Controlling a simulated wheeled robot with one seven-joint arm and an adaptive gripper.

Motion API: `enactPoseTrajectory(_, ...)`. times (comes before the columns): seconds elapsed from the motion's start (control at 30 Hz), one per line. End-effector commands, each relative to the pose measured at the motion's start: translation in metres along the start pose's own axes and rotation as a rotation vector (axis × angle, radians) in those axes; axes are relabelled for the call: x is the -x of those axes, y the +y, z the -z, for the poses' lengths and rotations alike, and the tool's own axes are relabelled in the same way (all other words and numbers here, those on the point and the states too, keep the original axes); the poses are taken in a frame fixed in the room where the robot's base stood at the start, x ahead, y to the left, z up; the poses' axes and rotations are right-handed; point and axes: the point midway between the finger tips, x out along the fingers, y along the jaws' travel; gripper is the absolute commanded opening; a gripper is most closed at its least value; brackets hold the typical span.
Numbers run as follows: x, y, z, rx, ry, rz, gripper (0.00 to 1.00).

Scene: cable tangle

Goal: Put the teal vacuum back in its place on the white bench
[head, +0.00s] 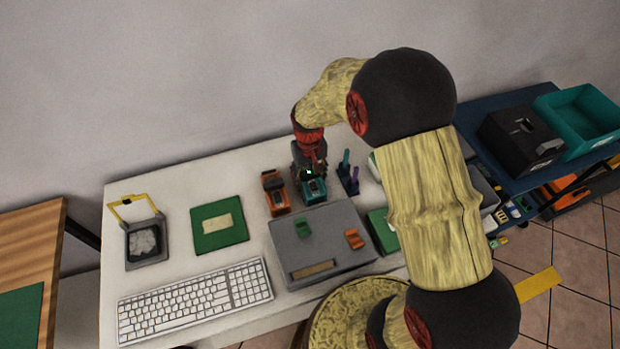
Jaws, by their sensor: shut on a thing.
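My gripper (311,172) points down over the back part of the white bench (165,190). It is shut on the teal vacuum (314,190), a small dark-and-teal thing directly below the fingers. The fingers and wrist hide the vacuum's upper back part. It is at or just above the bench top; I cannot tell whether it touches. An orange vacuum-like thing (275,195) stands close to its left, apart from it. The grey box (315,245) lies just in front of it.
A green mat (219,225), a yellow-handled tray (143,240) and a keyboard (195,300) lie to the left. My arm covers the bench's right part. A blue shelf (515,182) holds bins.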

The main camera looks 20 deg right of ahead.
Motion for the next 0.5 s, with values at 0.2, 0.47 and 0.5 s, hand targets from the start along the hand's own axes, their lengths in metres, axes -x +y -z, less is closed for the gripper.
enactPoseTrajectory(0.2, 0.0004, 0.0, 0.0007, 0.0, 0.002, 0.0, 0.25)
enactPoseTrajectory(0.47, -0.0016, -0.0001, 0.0002, 0.0, 0.001, 0.0, 0.63)
enactPoseTrajectory(0.5, -0.0016, -0.0001, 0.0001, 0.0, 0.001, 0.0, 0.65)
